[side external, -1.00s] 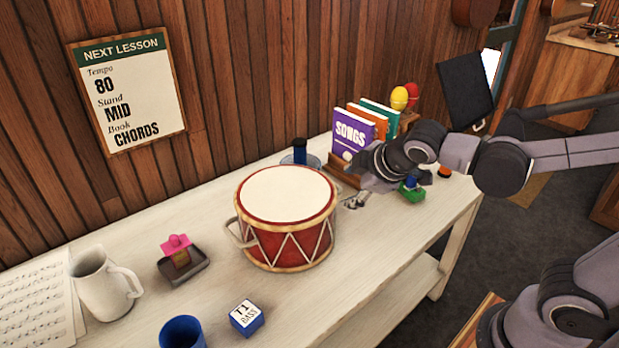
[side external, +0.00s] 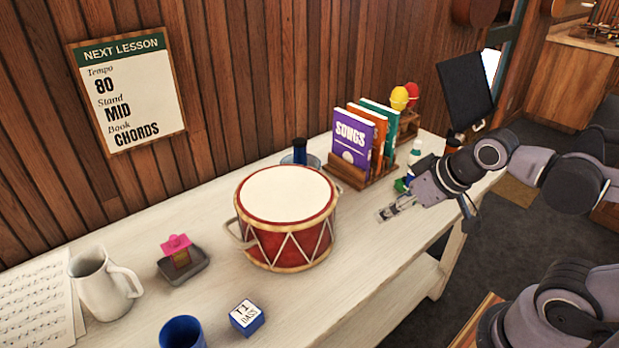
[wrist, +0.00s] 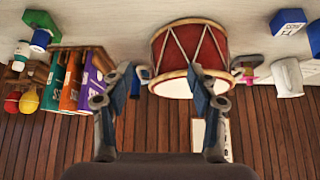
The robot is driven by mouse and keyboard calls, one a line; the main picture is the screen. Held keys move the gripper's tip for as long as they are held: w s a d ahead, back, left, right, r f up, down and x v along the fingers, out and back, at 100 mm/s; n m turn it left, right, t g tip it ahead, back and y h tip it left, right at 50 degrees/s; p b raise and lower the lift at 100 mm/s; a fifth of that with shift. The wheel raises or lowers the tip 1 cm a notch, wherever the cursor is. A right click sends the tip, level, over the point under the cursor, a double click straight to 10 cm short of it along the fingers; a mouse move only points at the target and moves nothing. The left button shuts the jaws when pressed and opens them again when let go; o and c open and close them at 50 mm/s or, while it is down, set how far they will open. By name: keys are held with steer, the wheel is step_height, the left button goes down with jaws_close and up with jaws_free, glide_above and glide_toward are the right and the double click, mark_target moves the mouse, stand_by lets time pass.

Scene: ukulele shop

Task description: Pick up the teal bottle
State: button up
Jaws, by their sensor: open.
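A small bottle with white and teal parts (side external: 415,149), which I take as the teal bottle, stands at the far right of the table, beside the book rack. In the wrist view, which is upside down, a small white-and-green bottle (wrist: 21,52) shows at the left edge. My gripper (side external: 385,213) is open and empty, above the table in front of the books and apart from the bottle. Its two fingers (wrist: 162,82) are spread in the wrist view, with nothing held between them.
The book rack (side external: 352,176) and red drum (side external: 290,240) stand left of the bottle. A green-and-blue item (side external: 402,184) and a dark-capped orange-brown bottle (side external: 453,143) are close to my arm. Maracas (side external: 400,98) stand behind.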

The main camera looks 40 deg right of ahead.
steer(key=shift+c, duration=0.8)
steer(key=w+d+r+m+h, duration=0.1)
steer(key=w+d+r+m, duration=0.15)
steer(key=w+d, duration=0.35)
steer(key=m+g+h, duration=0.3)
steer(key=m, duration=0.4)
glide_above(418, 142)
steer(key=s+a, duration=0.4)
step_height(418, 142, down, 5)
steer(key=shift+n, duration=0.25)
steer(key=x, duration=0.5)
steer(key=shift+w+d+f, duration=0.15)
steer(key=shift+w+f, duration=0.1)
steer(key=shift+f, duration=0.05)
steer(key=shift+d+x, duration=0.15)
steer(key=shift+x, duration=1.15)
steer(key=shift+d+x, duration=0.15)
steer(key=shift+x, duration=1.1)
